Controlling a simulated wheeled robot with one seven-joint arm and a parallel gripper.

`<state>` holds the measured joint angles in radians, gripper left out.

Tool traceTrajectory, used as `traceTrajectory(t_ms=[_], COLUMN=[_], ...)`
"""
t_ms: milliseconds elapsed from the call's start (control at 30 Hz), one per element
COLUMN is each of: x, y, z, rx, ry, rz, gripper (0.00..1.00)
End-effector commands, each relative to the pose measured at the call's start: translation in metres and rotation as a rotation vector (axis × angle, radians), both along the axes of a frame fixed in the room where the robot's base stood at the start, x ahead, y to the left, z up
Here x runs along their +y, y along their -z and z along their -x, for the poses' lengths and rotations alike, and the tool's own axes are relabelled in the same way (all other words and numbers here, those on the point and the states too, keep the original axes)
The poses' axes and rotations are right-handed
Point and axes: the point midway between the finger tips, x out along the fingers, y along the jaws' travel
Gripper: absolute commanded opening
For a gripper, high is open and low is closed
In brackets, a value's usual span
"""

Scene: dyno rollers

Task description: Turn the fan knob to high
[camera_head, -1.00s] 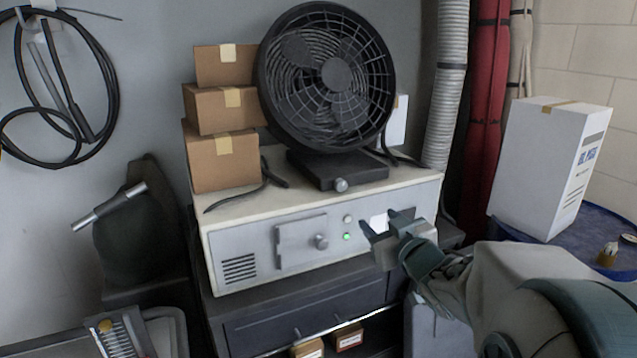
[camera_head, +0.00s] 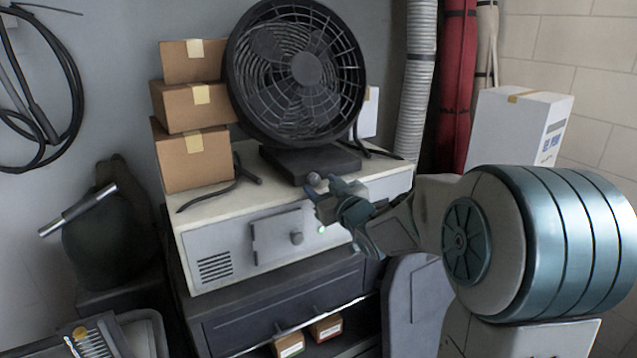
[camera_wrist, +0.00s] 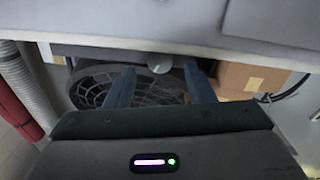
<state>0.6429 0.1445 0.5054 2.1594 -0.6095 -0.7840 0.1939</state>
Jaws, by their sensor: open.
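A black round fan (camera_head: 300,75) stands on a cream-topped cabinet, tilted back on a dark base (camera_head: 288,163). A small grey round knob (camera_head: 314,179) sits on the front of that base. My gripper (camera_head: 322,187) is open and empty just in front of the knob. In the wrist view the knob (camera_wrist: 160,62) appears between my two blue fingertips (camera_wrist: 160,69), nearer the right one. The fan grille (camera_wrist: 150,92) shows behind the fingers there. I cannot tell whether the fingers touch the knob.
The cabinet front (camera_head: 215,268) has a latch panel (camera_head: 277,237) and a lit green light (camera_head: 321,229). Cardboard boxes (camera_head: 195,157) are stacked left of the fan. A grey hose (camera_head: 414,90) hangs at right, and a white box (camera_head: 515,125) stands beyond my arm.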

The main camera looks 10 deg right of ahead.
Motion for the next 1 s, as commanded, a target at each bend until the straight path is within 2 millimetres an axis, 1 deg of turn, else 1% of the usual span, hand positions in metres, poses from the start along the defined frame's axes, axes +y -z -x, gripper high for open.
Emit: traceTrajectory(t_ms=[33, 200, 567, 600, 667, 700, 733, 900, 1000], x=[0.001, 0.005, 0.006, 0.006, 0.006, 0.006, 0.006, 0.006, 0.006], y=[0.000, 0.000, 0.000, 0.000, 0.000, 0.000, 0.000, -0.001, -0.002], z=[-0.006, -0.019, -0.022, -0.022, -0.022, -0.022, -0.022, -0.022, -0.022], rx=[0.001, 0.000, 0.001, 0.001, 0.001, 0.001, 0.000, 0.005, 0.023], ry=[-0.001, 0.000, 0.000, 0.000, 0.000, 0.000, 0.001, 0.001, 0.001], rz=[-0.001, 0.000, 0.001, 0.001, 0.001, 0.001, 0.001, -0.011, -0.066], gripper=[0.49, 0.49, 0.49, 0.38, 0.21, 0.10, 0.04, 0.04, 0.04])
